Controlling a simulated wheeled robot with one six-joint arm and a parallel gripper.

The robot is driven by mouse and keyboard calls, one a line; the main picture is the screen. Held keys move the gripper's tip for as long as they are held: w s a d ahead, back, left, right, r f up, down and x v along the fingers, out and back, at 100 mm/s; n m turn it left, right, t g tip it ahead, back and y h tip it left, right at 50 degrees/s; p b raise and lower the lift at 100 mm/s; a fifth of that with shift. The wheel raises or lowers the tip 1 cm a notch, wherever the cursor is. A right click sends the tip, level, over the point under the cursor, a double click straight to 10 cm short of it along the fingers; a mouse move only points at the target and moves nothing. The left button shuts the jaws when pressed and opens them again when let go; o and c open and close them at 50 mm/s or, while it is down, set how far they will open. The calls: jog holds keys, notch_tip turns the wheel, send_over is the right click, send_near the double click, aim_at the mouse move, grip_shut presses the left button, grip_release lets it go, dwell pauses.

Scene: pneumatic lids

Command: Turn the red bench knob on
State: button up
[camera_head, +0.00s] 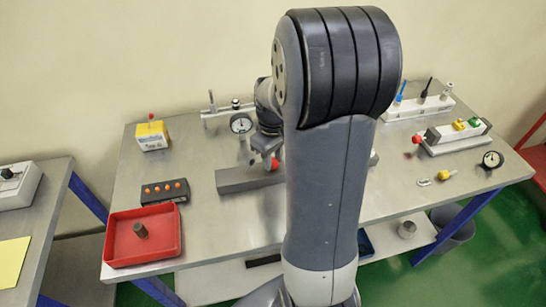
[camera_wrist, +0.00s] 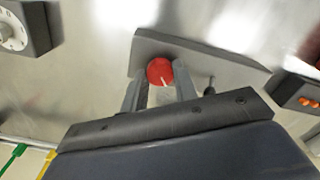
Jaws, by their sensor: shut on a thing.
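The red knob (camera_wrist: 159,71) sits on a long grey block (camera_wrist: 215,58) in the wrist view. It is round, with a pale pointer mark toward its lower edge. My gripper (camera_wrist: 160,83) is shut on the knob, one finger on each side. In the head view, a small part of the red knob (camera_head: 275,164) shows beside my arm, on the grey block (camera_head: 235,181). My arm hides most of the gripper there. I cannot tell which knob position counts as on.
A dark box with orange buttons (camera_head: 165,192) and a red tray (camera_head: 113,230) holding a dark cylinder (camera_head: 140,230) are at the left. A yellow box (camera_head: 152,136) stands behind them. Gauges (camera_head: 241,123) and white valve blocks (camera_head: 455,146) occupy the back and right.

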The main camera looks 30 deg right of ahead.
aim_at(273, 162)
jog(key=shift+w+n, duration=0.1)
jog(key=shift+n, duration=0.5)
jog(key=o, duration=1)
jog(key=shift+c, duration=0.2)
notch_tip(273, 162, up, 11)
jog(key=shift+f, duration=0.15)
notch_tip(273, 162, down, 11)
jog(key=shift+r, duration=0.15)
